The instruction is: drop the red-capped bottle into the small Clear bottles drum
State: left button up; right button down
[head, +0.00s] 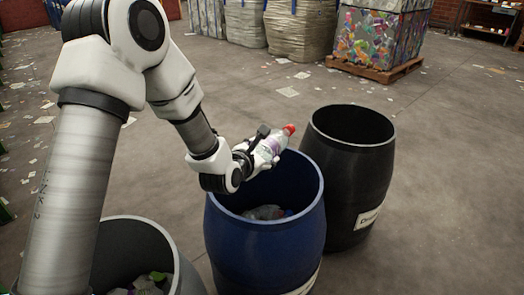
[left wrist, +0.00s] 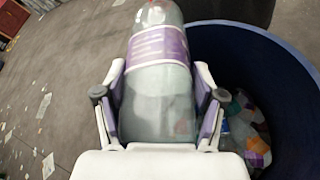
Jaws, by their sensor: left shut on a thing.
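My left gripper (head: 258,147) is shut on the red-capped bottle (head: 271,147), a clear bottle with a purple and white label. The left wrist view shows the bottle (left wrist: 160,75) between the two fingers (left wrist: 158,105). The blue drum (head: 265,245) holds some clear bottles at its bottom. Its front label is mostly cut off, so I cannot read it. My right gripper is not in view.
A black drum (head: 350,175) with a partly readable label stands right of the blue one. A grey drum (head: 145,232) with mixed waste stands at the lower left. A baled block on a pallet (head: 375,70) and large sacks (head: 300,28) are at the back.

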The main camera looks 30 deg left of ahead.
pick_arm(q)
jog(key=shift+f, duration=0.75)
jog(key=o, duration=1)
jog(key=shift+c, duration=0.2)
jog(key=shift+s+r, duration=0.1)
jog(key=v, duration=0.7)
jog(key=shift+s, duration=0.15)
